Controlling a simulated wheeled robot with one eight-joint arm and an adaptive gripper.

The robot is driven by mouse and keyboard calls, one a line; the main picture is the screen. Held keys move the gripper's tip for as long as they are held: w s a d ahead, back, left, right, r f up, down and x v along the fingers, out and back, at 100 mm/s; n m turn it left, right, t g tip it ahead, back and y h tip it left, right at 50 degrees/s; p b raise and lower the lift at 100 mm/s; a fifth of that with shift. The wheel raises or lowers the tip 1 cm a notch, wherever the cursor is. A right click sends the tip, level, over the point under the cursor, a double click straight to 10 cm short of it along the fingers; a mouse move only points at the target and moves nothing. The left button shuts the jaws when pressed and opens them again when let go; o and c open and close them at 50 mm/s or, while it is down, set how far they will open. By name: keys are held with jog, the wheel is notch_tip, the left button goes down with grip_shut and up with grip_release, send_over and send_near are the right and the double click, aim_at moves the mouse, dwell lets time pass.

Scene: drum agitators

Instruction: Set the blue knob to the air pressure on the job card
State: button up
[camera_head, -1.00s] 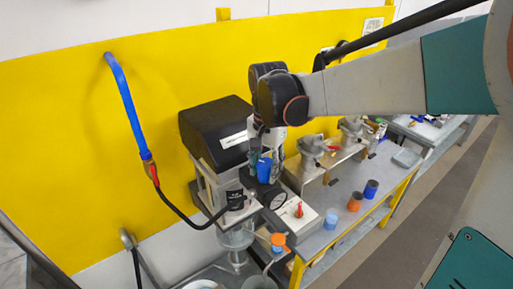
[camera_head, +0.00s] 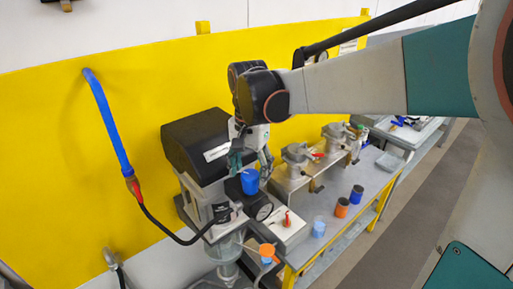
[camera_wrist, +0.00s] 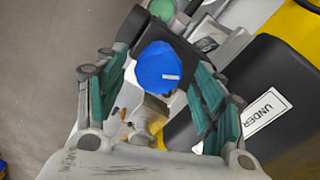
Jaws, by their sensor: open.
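The blue knob (camera_head: 249,181) sits on top of a black regulator body beside a round dial gauge (camera_head: 264,211), at the front of the drum agitator. In the wrist view the knob (camera_wrist: 160,68) has a small pale mark and lies between my two green-padded fingers. My gripper (camera_wrist: 158,90) is open around the knob, with gaps visible on both sides. In the head view my gripper (camera_head: 250,165) hangs just above and around the knob from behind. The gauge reading is too small to tell. I cannot make out a job card.
The agitator's black cover (camera_head: 198,140) stands close behind the gripper. A grey box with a red lever (camera_head: 287,219) is to the right. Orange and dark cups (camera_head: 342,207) stand on the bench.

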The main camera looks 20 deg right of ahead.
aim_at(251, 174)
notch_tip(251, 174, up, 9)
jog(key=shift+s+r, duration=0.2)
jog(key=shift+s, duration=0.05)
jog(key=s+f+n+t, duration=0.4)
jog(key=s+f+n, duration=0.1)
jog(key=s, duration=0.2)
jog(key=s+f+n+t, duration=0.3)
jog(key=s+f+n, duration=0.15)
jog(key=s, duration=0.35)
notch_tip(251, 174, down, 24)
jog(key=b, duration=2.4)
jog(key=shift+w+n, duration=0.1)
jog(key=shift+n, duration=0.15)
